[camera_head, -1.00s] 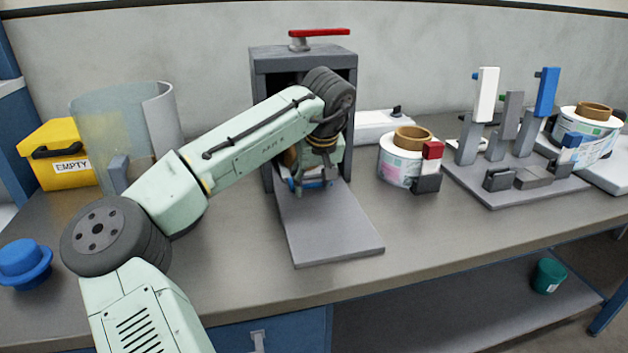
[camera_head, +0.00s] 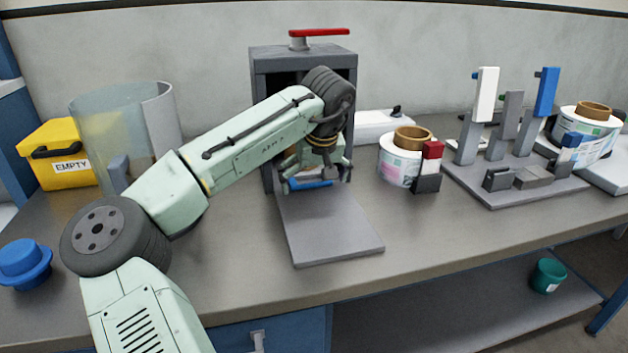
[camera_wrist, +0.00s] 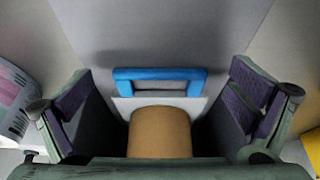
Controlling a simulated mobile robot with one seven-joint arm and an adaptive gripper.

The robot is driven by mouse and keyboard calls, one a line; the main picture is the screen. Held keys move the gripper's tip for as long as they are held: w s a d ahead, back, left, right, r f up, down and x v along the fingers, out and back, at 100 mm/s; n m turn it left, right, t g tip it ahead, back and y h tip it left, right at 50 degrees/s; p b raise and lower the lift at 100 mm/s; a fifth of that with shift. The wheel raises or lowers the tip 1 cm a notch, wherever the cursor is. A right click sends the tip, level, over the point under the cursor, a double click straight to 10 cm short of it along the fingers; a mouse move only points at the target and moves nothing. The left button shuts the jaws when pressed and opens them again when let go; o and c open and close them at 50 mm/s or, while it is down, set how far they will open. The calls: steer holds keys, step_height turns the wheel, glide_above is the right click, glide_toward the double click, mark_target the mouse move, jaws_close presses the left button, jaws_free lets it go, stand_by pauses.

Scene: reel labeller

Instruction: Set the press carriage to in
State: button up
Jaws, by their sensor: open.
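The press is a dark grey box (camera_head: 263,75) with a red lever (camera_head: 320,32) on top and a flat grey bed (camera_head: 335,235) reaching forward. The carriage's blue handle (camera_head: 312,184) shows at the mouth of the press, at the inner end of the bed. In the wrist view the blue handle (camera_wrist: 160,74) lies beyond a brown cylinder (camera_wrist: 160,132) on a pale plate. My gripper (camera_head: 316,176) is at the press mouth, its fingers (camera_wrist: 163,98) spread wide to either side, apart from the handle. My arm hides much of the carriage and opening.
A label roll (camera_head: 398,165) and a small red-topped block (camera_head: 430,165) stand right of the press. A grey rack (camera_head: 505,197) with upright levers is farther right. A clear cylinder (camera_head: 110,125) and yellow box (camera_head: 60,175) stand left. The bed's front is bare.

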steer(key=shift+r, duration=0.15)
steer(key=v, duration=1.1)
steer(key=shift+r, duration=0.4)
steer(key=shift+s, duration=0.2)
